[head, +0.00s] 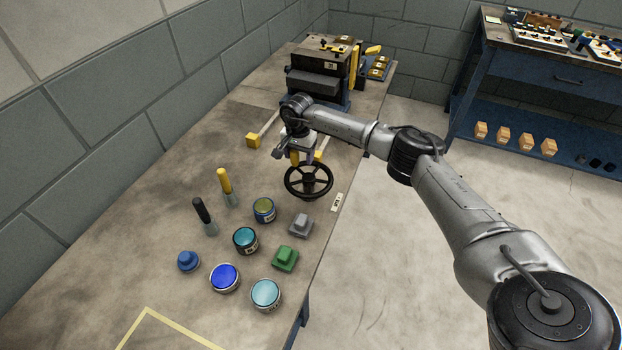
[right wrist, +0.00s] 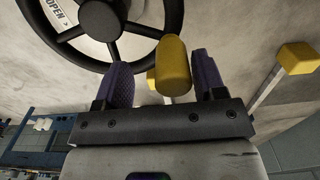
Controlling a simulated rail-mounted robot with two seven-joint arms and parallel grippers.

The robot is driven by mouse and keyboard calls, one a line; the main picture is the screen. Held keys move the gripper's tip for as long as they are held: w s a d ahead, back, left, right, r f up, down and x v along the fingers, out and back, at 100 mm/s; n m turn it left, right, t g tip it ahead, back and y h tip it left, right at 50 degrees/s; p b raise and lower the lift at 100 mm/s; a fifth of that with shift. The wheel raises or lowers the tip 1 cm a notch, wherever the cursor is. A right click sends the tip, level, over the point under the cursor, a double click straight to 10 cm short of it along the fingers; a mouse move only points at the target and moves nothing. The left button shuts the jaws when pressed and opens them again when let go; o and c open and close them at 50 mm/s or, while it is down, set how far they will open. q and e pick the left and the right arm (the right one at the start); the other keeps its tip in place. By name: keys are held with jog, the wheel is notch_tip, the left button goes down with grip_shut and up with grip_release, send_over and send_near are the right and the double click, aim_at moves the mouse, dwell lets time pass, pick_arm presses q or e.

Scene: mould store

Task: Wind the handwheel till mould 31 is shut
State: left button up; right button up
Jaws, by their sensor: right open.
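The black handwheel (head: 308,181) lies on the bench nearer than the mould; its hub and spokes fill the top left of the right wrist view (right wrist: 97,20). A yellow grip (right wrist: 172,68) stands at its rim. My right gripper (head: 287,154) is open at the far left side of the wheel. In the right wrist view its two purple fingers stand on either side of the yellow grip, with gaps visible. Mould 31 (head: 313,84), a dark block with a "31" label, stands at the back of the bench. Whether its halves meet is too small to tell. My left gripper is out of view.
A plate under the wheel reads "OPEN >" (right wrist: 52,14). A yellow block on a rod (head: 253,140) lies left of the gripper. Several tins, including a blue one (head: 224,278), a green block (head: 285,258) and two upright handles crowd the near bench. A wall bounds the left.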

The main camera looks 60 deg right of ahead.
jog(key=shift+w+r+p, duration=0.15)
jog(key=shift+r+p, duration=0.7)
jog(key=shift+r, duration=0.35)
jog(key=shift+w+r+p, duration=0.1)
jog(key=shift+r+p, duration=0.75)
jog(key=shift+r, duration=0.3)
notch_tip(320, 180, up, 4)
jog(key=p, duration=0.3)
jog(key=shift+f, duration=0.1)
jog(key=shift+r, duration=0.4)
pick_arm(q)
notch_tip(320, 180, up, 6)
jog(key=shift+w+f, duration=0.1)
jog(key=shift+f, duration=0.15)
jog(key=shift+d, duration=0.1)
